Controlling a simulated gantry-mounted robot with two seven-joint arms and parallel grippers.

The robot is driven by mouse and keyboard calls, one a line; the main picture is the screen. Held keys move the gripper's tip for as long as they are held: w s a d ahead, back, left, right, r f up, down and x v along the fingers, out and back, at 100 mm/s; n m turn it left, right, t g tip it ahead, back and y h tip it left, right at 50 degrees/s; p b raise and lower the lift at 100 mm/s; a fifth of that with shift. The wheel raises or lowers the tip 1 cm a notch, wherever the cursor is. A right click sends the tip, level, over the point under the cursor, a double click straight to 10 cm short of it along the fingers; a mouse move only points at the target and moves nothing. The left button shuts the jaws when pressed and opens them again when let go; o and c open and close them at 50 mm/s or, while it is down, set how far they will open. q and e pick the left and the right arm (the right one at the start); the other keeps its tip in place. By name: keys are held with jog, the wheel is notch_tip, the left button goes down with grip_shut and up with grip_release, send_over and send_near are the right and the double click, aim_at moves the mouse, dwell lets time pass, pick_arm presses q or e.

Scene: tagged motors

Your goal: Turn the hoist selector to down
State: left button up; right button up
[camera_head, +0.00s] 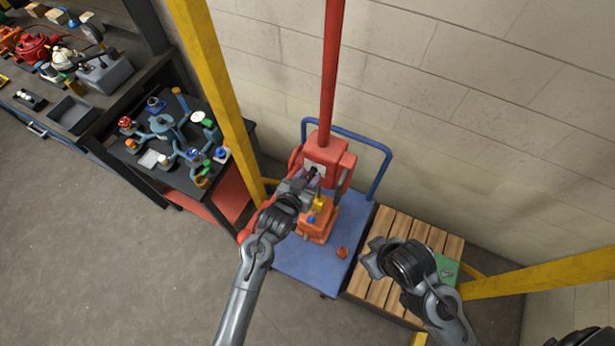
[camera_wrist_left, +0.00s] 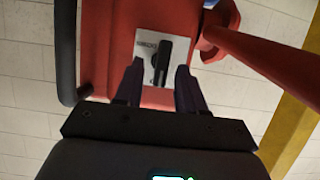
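The hoist selector is a black knob (camera_wrist_left: 161,56) on a white lettered plate (camera_wrist_left: 147,42), fixed to the red hoist box (camera_head: 325,152). In the left wrist view the knob's long bar points down the picture with a slight tilt. My left gripper (camera_head: 311,179) is at the plate. In the wrist view its two dark fingers (camera_wrist_left: 160,68) are apart, one on each side of the knob, with gaps showing. The plate's lettering is too small and partly covered to read. My right gripper (camera_head: 371,260) hangs over the wooden pallet, away from the hoist; its fingers are unclear.
A red pole (camera_head: 332,70) rises from the hoist box. A blue cart (camera_head: 292,262) with a blue handle holds an orange motor (camera_head: 318,221) below. A yellow post (camera_head: 220,85) stands to the left. The wooden pallet (camera_head: 398,224) lies right; a dark bench with parts (camera_head: 70,115) is left.

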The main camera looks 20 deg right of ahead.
pick_arm(q)
grip_shut()
dwell(0.4)
jog(key=m, duration=0.1)
jog(key=m+t, duration=0.1)
jog(key=y, duration=0.1)
jog(key=shift+s+d+f+m+t+b, duration=0.15)
jog(key=shift+s+d+m+t+b, duration=0.15)
jog(key=shift+m+b, duration=0.1)
jog(key=m+t, duration=0.1)
jog(key=m+y+b, duration=0.1)
jog(key=m, duration=0.1)
jog(key=shift+s+d+f+t, duration=0.15)
jog(key=shift+s+f+t, duration=0.05)
jog(key=shift+t, duration=0.2)
jog(key=m+t+b, duration=0.1)
jog(key=m+t, duration=0.1)
jog(key=m, duration=0.1)
jog(key=f+m+t+b, duration=0.1)
jog(key=m+b, duration=0.1)
jog(key=m, duration=0.2)
jog(key=shift+s+d+f+m+t, duration=0.1)
jog(key=shift+s+d+m+t, duration=0.1)
jog(key=shift+m+t, duration=0.15)
